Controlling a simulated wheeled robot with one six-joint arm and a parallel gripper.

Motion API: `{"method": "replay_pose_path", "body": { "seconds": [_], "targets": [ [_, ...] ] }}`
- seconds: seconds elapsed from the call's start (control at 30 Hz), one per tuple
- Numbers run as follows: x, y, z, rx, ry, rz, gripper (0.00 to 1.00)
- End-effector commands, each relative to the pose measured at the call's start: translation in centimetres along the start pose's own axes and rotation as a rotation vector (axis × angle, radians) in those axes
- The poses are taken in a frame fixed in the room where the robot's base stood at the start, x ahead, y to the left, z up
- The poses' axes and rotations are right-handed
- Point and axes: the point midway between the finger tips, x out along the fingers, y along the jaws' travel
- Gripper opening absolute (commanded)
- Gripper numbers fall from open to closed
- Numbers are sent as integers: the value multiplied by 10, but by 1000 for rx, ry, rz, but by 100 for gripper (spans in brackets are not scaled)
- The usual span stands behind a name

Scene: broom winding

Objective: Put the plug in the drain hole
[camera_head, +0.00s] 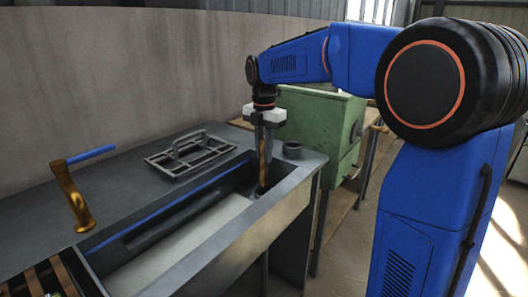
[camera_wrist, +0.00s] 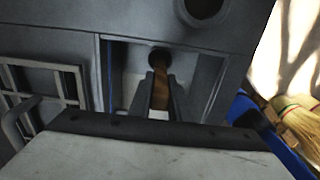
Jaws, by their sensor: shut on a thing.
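The plug (camera_head: 264,168) is a long brown rod, standing roughly upright in the right end of the sink (camera_head: 200,226). My gripper (camera_head: 265,146) points down into the sink and is shut on the plug's upper part. In the wrist view, the plug (camera_wrist: 161,88) shows between the two dark fingers (camera_wrist: 160,92). Its far end meets or overlaps a dark round spot, which looks like the drain hole (camera_wrist: 157,57). I cannot tell whether the plug's lower end is inside the hole or just above it.
A brass tap (camera_head: 72,197) with a blue handle stands at the sink's left. A grey rack (camera_head: 187,155) lies on the counter behind. A green box (camera_head: 318,123) is beyond. A broom (camera_wrist: 300,127) shows at right.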

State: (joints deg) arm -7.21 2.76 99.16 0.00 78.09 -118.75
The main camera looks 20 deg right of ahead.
Motion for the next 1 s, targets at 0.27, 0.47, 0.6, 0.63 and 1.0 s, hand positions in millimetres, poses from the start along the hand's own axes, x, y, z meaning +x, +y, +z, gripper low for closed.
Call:
{"method": "replay_pose_path", "body": {
  "seconds": [0.27, 0.47, 0.6, 0.63, 1.0],
  "targets": [
    [5, 0, 0, 0, 0, 0, 0],
    [8, 0, 0, 0, 0, 0, 0],
    [8, 0, 0, 0, 0, 0, 25],
    [8, 0, 0, 0, 0, 0, 25],
    [-3, 0, 0, 0, 0, 1, 25]
  ]
}}
